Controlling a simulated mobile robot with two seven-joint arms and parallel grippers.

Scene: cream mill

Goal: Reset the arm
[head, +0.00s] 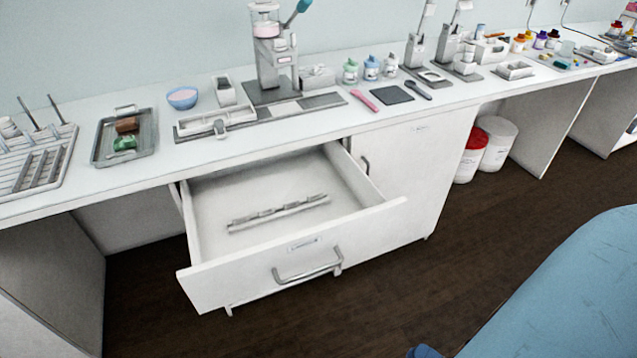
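I make out no fingers of either gripper in the head view, and no arm of mine reaches over the counter or the drawer. The drawer (232,275) under the counter is pulled out, with its metal handle (308,270) on the front. A narrow grey rack-like piece (278,213) lies on the drawer's floor. Nothing is seen touching the drawer or its handle.
The white counter (330,128) carries a tray (104,148), a blue bowl (182,98), a bench machine (270,58) and several jars. Lidded bins (496,145) stand under it. A large blue surface (570,290) fills the lower right. Dark floor (410,290) shows between it and the drawer.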

